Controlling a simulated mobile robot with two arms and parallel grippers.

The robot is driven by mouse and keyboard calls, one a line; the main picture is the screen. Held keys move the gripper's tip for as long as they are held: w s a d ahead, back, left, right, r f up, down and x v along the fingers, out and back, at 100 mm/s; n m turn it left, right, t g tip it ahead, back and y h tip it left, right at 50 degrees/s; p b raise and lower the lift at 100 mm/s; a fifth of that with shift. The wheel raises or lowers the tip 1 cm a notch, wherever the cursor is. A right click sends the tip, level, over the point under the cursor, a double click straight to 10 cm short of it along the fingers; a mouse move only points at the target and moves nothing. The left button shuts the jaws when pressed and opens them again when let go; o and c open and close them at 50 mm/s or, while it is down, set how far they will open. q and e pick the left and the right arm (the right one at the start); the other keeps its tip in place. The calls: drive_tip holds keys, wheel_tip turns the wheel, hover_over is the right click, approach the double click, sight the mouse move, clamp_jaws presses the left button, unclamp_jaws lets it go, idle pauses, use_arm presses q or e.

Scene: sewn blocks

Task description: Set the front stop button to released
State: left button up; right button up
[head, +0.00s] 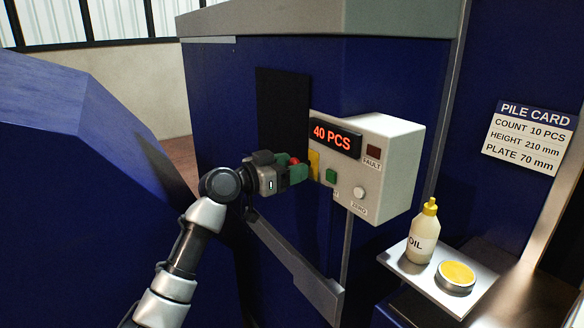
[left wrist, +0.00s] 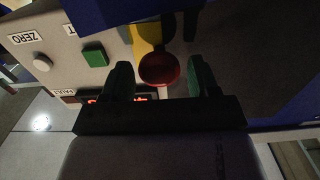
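The front stop button is a round red knob (left wrist: 160,68) on a yellow plate (left wrist: 146,36) in the left wrist view. In the head view a little red of the button (head: 295,160) shows by my left gripper (head: 299,173), in front of the yellow plate (head: 314,165). My left gripper, with green fingertips, also shows in the left wrist view (left wrist: 160,82). Its fingers are apart, one on each side of the red knob, with a visible gap to each side. Whether the button is pressed or released I cannot tell. My right gripper is not in view.
The white control box (head: 397,165) has a display reading 40 PCS (head: 334,137), a green button (head: 331,176), a white ZERO knob (head: 359,192) and a dark FAULT lamp (head: 373,152). An oil bottle (head: 422,235) and a yellow-topped tin (head: 456,277) stand on a shelf (head: 408,267) at right.

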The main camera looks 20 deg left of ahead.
use_arm(q)
drive_tip(key=shift+o, duration=0.4)
drive_tip(key=shift+s+a, duration=0.1)
drive_tip(key=b+v, duration=0.3)
drive_tip(key=v, duration=0.7)
drive_tip(key=shift+s+a+b, duration=0.25)
drive_tip(key=shift+s+b, duration=0.05)
